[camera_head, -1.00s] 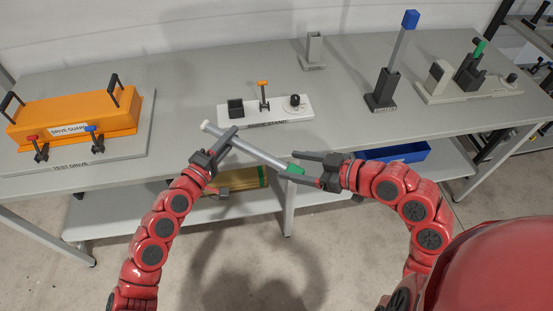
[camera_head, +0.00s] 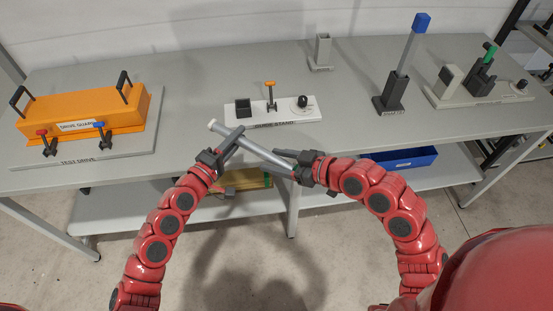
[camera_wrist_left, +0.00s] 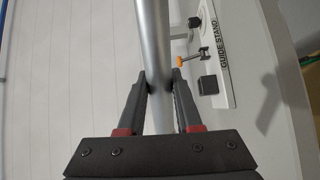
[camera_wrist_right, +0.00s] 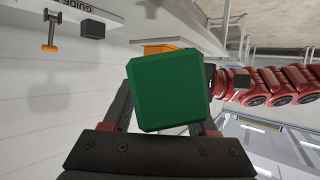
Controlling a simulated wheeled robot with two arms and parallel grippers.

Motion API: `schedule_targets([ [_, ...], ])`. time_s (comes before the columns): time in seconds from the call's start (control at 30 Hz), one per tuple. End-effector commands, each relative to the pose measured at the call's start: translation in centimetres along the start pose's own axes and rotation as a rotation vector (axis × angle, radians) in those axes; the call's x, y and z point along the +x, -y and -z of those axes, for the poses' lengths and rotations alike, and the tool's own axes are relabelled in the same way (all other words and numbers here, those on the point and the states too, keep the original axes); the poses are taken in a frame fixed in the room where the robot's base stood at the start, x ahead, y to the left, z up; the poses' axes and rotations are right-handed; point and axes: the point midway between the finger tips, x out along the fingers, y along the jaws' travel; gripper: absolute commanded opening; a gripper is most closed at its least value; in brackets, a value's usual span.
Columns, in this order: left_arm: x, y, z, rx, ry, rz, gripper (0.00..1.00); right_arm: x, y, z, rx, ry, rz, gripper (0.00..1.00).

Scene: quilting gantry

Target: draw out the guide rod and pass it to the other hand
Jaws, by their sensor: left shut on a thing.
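The guide rod is a silvery bar (camera_head: 265,153) with a pale flanged end at upper left. It slants down to the right in the air in front of the table. My left gripper (camera_head: 236,136) is shut on it near the flanged end; the left wrist view shows the bar (camera_wrist_left: 154,40) between both fingertips. My right gripper (camera_head: 286,162) is at the lower right end, its jaws around the rod. The rod's green block end (camera_wrist_right: 168,90) fills the middle of the right wrist view and hides the fingertips, which look apart. The guide stand (camera_head: 250,121) is behind, on the table.
The orange drive guard (camera_head: 90,108) stands on the table at left. A grey holder (camera_head: 320,52) is at the back, a blue-topped post (camera_head: 410,45) stands right of it, and a fixture (camera_head: 462,92) is far right. A blue bin (camera_head: 405,158) is on the lower shelf.

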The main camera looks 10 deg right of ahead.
Motion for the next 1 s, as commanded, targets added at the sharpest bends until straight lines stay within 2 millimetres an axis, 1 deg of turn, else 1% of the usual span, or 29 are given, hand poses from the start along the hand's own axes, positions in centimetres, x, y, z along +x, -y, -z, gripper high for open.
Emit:
schedule_targets([
  [0.03, 0.01, -0.05, 0.00, 0.000, 0.000, -0.001, 0.00, -0.01, 0.00, 0.01, 0.000, 0.000, 0.000, 0.47],
  [0.17, 0.01, -0.06, -0.01, 0.000, 0.000, -0.001, 0.00, -0.01, 0.01, 0.01, 0.000, 0.000, 0.000, 0.24],
  [0.2, 0.01, -0.05, 0.00, 0.000, 0.000, -0.001, 0.00, -0.01, 0.02, 0.02, 0.000, 0.000, 0.000, 0.17],
  [0.3, 0.01, -0.06, 0.01, 0.000, 0.000, -0.001, 0.00, 0.00, 0.06, 0.03, 0.000, 0.000, 0.002, 0.00],
  [0.47, 0.01, -0.06, 0.03, 0.000, -0.001, -0.001, 0.00, 0.01, 0.12, 0.04, 0.000, -0.001, 0.003, 0.00],
  [0.5, 0.01, -0.07, 0.03, 0.000, -0.001, -0.001, 0.35, 0.01, 0.14, 0.06, 0.000, -0.001, 0.004, 0.00],
  [0.57, 0.01, -0.06, 0.05, 0.000, -0.001, -0.001, 0.46, 0.00, 0.13, 0.06, 0.000, -0.001, 0.004, 0.00],
  [0.6, 0.01, -0.06, 0.04, 0.000, -0.001, -0.001, 0.53, 0.00, 0.12, 0.06, 0.000, -0.001, 0.003, 0.00],
  [0.7, 0.01, -0.04, 0.02, 0.000, -0.001, -0.001, 0.68, -0.01, 0.08, 0.06, 0.000, -0.001, 0.002, 0.00],
  [1.0, -0.10, -0.02, 0.02, 0.000, 0.000, 0.000, 0.68, -0.02, 0.02, 0.06, 0.000, -0.001, 0.001, 0.00],
])
